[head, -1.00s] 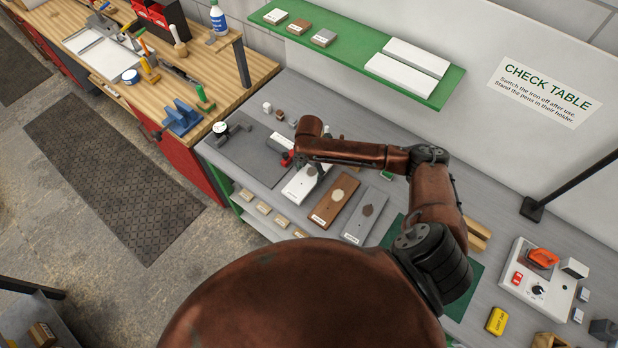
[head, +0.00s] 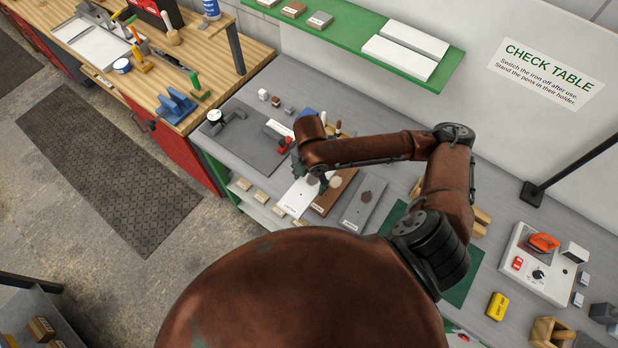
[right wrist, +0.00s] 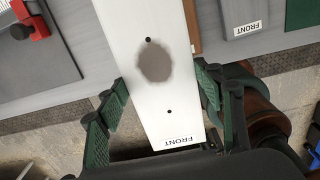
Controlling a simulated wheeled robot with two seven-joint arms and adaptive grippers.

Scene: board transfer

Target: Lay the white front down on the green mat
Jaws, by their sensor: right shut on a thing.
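The white front (head: 297,197) is a long white board with a grey-brown smudge and two small holes. It fills the middle of the right wrist view (right wrist: 150,30), its FRONT label near my palm. My right gripper (head: 322,182) is shut on it, with green-padded fingers along both long edges. Its height above the bench is hard to tell. The green mat (head: 462,287) lies to the right on the grey bench, partly hidden behind my right arm; a corner that looks like it shows in the right wrist view (right wrist: 302,12). My left gripper is out of view.
A brown board (head: 342,183) and a grey board (head: 362,205) lie between the white front and the mat. A yellow block (head: 497,306) and a soldering station (head: 540,262) stand right of the mat. A dark mat with a red clamp (head: 284,145) lies left.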

